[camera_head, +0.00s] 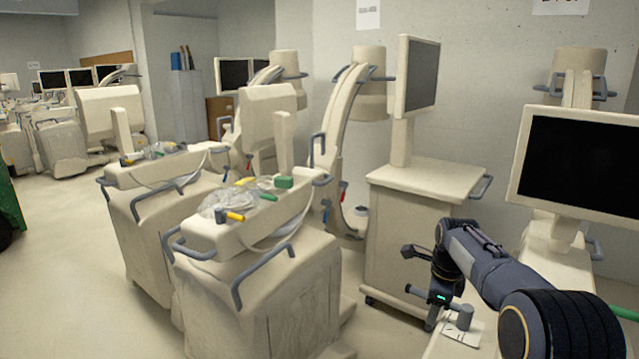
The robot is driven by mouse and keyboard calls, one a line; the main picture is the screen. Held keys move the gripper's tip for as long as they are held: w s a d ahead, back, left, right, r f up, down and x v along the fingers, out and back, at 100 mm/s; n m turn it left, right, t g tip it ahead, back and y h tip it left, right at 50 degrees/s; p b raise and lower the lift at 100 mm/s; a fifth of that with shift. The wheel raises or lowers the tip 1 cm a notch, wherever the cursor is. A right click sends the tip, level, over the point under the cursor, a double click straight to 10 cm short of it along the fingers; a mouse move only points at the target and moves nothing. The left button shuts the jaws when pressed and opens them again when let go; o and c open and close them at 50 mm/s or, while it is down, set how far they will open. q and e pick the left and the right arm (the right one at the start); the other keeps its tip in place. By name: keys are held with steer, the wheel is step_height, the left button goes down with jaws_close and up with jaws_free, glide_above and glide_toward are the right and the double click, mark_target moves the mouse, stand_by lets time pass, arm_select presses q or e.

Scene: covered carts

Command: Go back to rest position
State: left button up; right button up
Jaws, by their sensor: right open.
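My right arm comes in from the lower right. Its right gripper (410,271) points left, with its two dark fingers spread apart and nothing between them. It hangs in front of the beige cabinet cart (395,240) that carries a monitor; I cannot tell how far apart they are. A white plate or card with a grey cylindrical piece (463,318) lies on the pale surface below the gripper. My left gripper is not in view.
Two beige carts, the nearer (255,290) and one behind it (150,240), hold clear plastic and small coloured items. A monitor (578,160) stands at the right. Imaging machines line the wall. Open floor (65,270) lies at the left.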

steer(key=s+d+r+n+t+y, duration=0.1)
steer(key=s+r+n+y, duration=0.3)
steer(key=s, duration=0.6)
steer(key=s+r+n+t, duration=0.1)
steer(key=s+r+n, duration=0.2)
steer(key=s+n, duration=0.5)
steer(key=s+a+f+n, duration=0.2)
steer(key=s+n, duration=0.1)
steer(key=s, duration=0.3)
steer(key=s+a+f+n+t, duration=0.1)
steer(key=s+a+f+n, duration=0.1)
steer(key=s, duration=0.5)
steer(key=s+a+f+n, duration=0.2)
steer(key=s+n, duration=0.2)
steer(key=s, duration=0.3)
steer(key=shift+a+t, duration=0.2)
steer(key=shift+t, duration=0.2)
